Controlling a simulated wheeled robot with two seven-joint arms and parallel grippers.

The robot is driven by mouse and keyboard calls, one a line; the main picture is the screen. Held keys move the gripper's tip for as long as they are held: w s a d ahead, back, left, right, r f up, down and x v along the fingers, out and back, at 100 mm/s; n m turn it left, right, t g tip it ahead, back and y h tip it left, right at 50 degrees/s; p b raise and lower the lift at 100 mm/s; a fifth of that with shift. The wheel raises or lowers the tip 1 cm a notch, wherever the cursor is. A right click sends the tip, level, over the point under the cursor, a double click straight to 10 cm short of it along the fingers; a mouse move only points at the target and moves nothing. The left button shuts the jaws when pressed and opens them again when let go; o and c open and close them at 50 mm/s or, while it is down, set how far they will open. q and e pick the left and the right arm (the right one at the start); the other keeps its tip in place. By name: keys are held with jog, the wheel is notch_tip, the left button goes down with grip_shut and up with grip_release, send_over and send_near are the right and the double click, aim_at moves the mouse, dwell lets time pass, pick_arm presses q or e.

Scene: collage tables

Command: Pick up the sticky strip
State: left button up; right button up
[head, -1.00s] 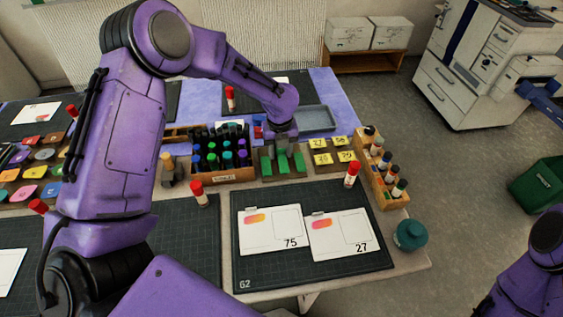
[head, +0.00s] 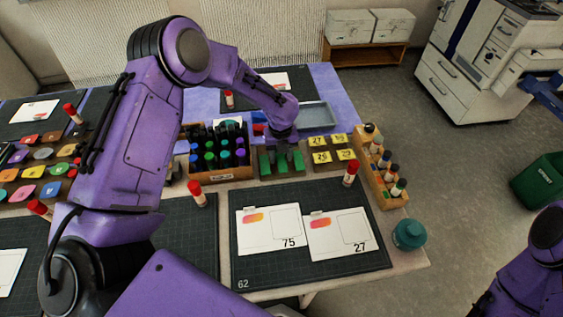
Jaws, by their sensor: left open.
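Several green strip-like pieces (head: 268,163) stand in a small brown holder at the middle of the table in the head view. I cannot tell for certain that these are the sticky strips. My left gripper (head: 283,150) points down at this holder, its fingers over or among the green pieces. It is open; its fingertips are small here, and contact with a piece cannot be made out. My left arm covers much of the table's left side. My right arm shows at the lower right, with its gripper out of view.
A crate of dark bottles (head: 222,172) stands left of the holder, yellow number tiles (head: 320,157) right of it. A wooden bottle rack (head: 386,188) and a teal jar (head: 409,235) line the right edge. Two cards, 75 (head: 268,230) and 27 (head: 339,236), lie on a dark mat (head: 300,278).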

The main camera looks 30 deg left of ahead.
pick_arm(q)
jog(key=c, duration=0.5)
jog(key=shift+o, duration=0.2)
jog(key=shift+r, duration=0.1)
